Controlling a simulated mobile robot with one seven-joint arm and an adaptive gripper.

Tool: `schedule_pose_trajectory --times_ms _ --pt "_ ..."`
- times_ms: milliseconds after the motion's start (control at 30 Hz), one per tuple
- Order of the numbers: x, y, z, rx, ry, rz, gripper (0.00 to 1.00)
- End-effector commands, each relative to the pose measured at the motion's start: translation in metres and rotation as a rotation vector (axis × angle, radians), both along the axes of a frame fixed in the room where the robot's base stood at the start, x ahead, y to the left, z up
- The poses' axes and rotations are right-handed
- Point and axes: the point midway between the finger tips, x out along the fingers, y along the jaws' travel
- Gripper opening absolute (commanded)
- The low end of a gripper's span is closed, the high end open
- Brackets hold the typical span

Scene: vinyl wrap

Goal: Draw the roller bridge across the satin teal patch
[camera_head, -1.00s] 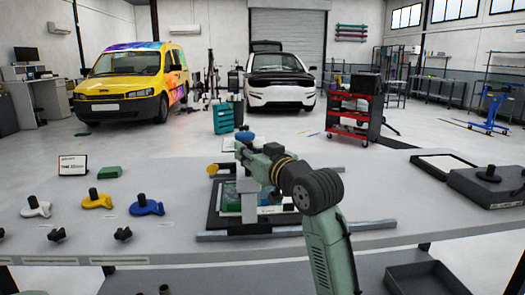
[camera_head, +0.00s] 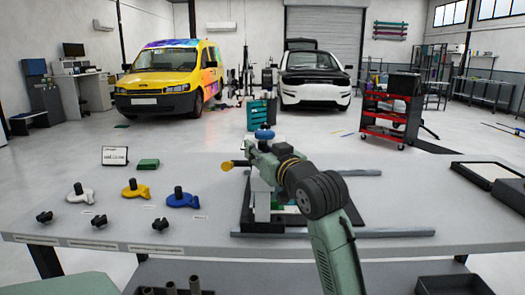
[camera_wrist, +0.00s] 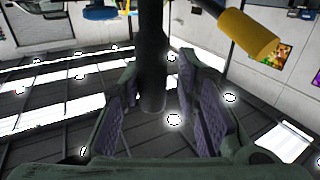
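The roller bridge (camera_head: 262,180) stands upright over a dark-edged board (camera_head: 246,214) on the bench. It has a pale and green frame and a blue knob (camera_head: 264,134) on top. A yellow-ended handle (camera_head: 228,165) sticks out to its left and also shows in the wrist view (camera_wrist: 250,35). My gripper (camera_head: 252,153) is at the bridge's upper part, partly hidden by my arm. In the wrist view its fingers (camera_wrist: 158,105) stand apart, with a dark post (camera_wrist: 152,60) between them; contact is unclear. The satin teal patch is mostly hidden by bridge and arm.
White, yellow and blue clamps (camera_head: 182,198) and black knobs (camera_head: 160,224) lie on the left of the bench (camera_head: 400,210). A sign (camera_head: 115,155) and green block (camera_head: 148,164) stand behind them. A rail (camera_head: 390,233) runs along the front. A dark tray (camera_head: 480,172) is at right.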

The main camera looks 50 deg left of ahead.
Motion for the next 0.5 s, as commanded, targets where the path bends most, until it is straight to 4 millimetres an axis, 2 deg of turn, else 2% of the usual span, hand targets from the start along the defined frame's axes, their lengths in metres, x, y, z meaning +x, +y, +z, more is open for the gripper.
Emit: schedule_pose_trajectory --times_ms 133,500 --pt "0.0004 -0.0001 -0.0001 -0.001 0.000 -0.001 0.40" --pt "0.0011 -0.0058 -0.0002 0.000 0.001 -0.004 0.40"
